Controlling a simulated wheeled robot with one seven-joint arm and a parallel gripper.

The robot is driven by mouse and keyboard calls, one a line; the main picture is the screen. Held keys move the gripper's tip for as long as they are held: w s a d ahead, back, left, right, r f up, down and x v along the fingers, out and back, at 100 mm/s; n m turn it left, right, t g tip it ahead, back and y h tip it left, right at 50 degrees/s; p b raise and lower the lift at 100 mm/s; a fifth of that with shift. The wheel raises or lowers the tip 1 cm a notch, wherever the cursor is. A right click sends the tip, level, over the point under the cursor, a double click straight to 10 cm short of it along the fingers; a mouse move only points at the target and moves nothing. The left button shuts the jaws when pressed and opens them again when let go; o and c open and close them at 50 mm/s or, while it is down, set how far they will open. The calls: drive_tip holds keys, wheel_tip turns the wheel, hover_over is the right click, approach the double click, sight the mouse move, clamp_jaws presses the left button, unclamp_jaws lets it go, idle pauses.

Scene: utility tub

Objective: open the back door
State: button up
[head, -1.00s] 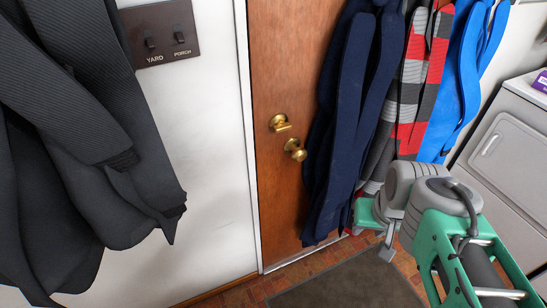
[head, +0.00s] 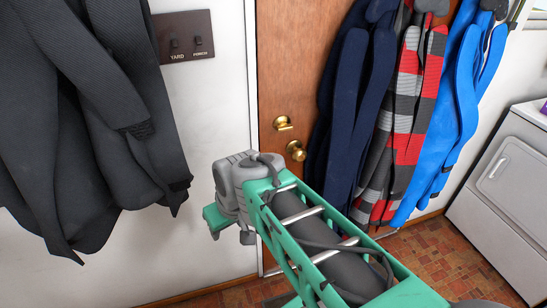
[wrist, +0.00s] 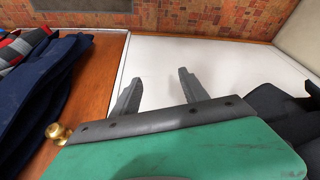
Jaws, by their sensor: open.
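The back door (head: 285,85) is brown wood and looks shut in its white frame. It carries a brass thumb-turn or lock (head: 283,123) with a round brass knob (head: 296,150) just below it. My gripper (head: 231,228) is left of and below the knob in the head view, in front of the white wall and door frame. In the wrist view my gripper (wrist: 160,82) has its two grey fingers apart with nothing between them. The knob (wrist: 58,133) shows there at the lower left, outside the fingers, partly cut off by the gripper body.
Navy, red-and-grey and blue coats (head: 405,115) hang over the door's right side. A white appliance (head: 505,180) stands at the right. A dark mat lies on the brick floor.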

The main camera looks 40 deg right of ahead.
drive_tip(key=o, duration=0.3)
drive_tip(key=w+d+f+t, duration=0.2)
drive_tip(key=w+d, duration=0.5)
drive_tip(key=d, duration=0.1)
drive_tip(key=shift+w+d+f+m+t+y, duration=0.15)
drive_tip(key=shift+w+f+m+t+y, duration=0.15)
drive_tip(key=shift+w+f, duration=0.1)
drive_tip(key=m+t+h, duration=0.4)
drive_tip(key=t, duration=0.3)
approach(301, 157)
drive_tip(key=w+d+f, duration=0.1)
drive_tip(key=w+d, duration=0.1)
drive_tip(key=w, duration=0.1)
drive_tip(key=x, duration=0.2)
drive_tip(key=a+x, duration=0.1)
drive_tip(key=x, duration=0.2)
drive_tip(key=p+x, duration=0.1)
drive_tip(key=x, duration=0.2)
drive_tip(key=shift+w+a, duration=0.1)
drive_tip(key=shift+a, duration=0.15)
drive_tip(key=shift+d, duration=0.1)
drive_tip(key=shift+c, duration=0.4)
